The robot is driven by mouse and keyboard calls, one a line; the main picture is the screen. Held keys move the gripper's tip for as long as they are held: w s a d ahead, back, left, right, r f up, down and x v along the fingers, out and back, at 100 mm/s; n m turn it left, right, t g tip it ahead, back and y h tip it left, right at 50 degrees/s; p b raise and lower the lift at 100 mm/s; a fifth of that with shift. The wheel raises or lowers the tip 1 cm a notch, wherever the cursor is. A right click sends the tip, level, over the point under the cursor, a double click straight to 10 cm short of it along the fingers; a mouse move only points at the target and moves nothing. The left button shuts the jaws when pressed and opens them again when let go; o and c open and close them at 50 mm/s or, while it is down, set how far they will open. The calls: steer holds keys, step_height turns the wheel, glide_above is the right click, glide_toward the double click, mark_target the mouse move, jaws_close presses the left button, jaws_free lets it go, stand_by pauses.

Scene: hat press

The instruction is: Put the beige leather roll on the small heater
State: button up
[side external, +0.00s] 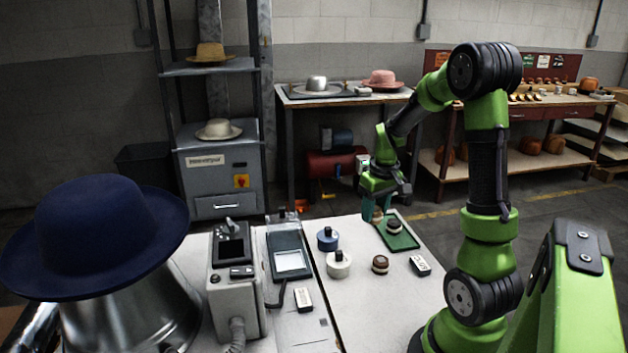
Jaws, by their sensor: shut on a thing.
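My gripper (378,212) hangs over the left back edge of a dark green mat (402,240), fingers pointing down. It is shut on a small tan piece, seemingly the beige leather roll (378,215), mostly hidden by the fingers. Whether the piece touches the mat cannot be told. A low dark grey device with a pale square plate (292,262), apparently the small heater, lies on the table to the left of my gripper. The plate looks bare.
Between gripper and heater stand a blue pot (327,239) and a white pot (338,264), both black-knobbed. A brown-and-beige round piece (380,264) and a labelled block (420,265) are nearer. A grey control box (235,265) and large navy hat (97,232) stand left.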

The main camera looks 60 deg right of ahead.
steer(key=w+a+r+n, duration=0.2)
steer(key=w+a+r, duration=0.1)
steer(key=a, duration=0.5)
steer(key=w+a+r+n, duration=0.1)
steer(key=w+a+r, duration=0.2)
steer(key=a, duration=0.6)
steer(key=w+a+r+n, duration=0.2)
steer(key=w+a, duration=0.2)
steer(key=a, duration=0.4)
steer(key=s+d+f+m, duration=0.45)
steer(key=s+f, duration=0.45)
steer(key=s, duration=0.3)
glide_toward(289, 261)
steer(key=shift+f, duration=0.4)
steer(key=shift+w+d+f, duration=0.1)
steer(key=shift+w+f, duration=0.1)
steer(key=shift+f, duration=1.55)
steer(key=shift+f, duration=0.25)
steer(key=shift+f, duration=0.35)
steer(key=o, duration=1)
steer(key=shift+o, duration=0.2)
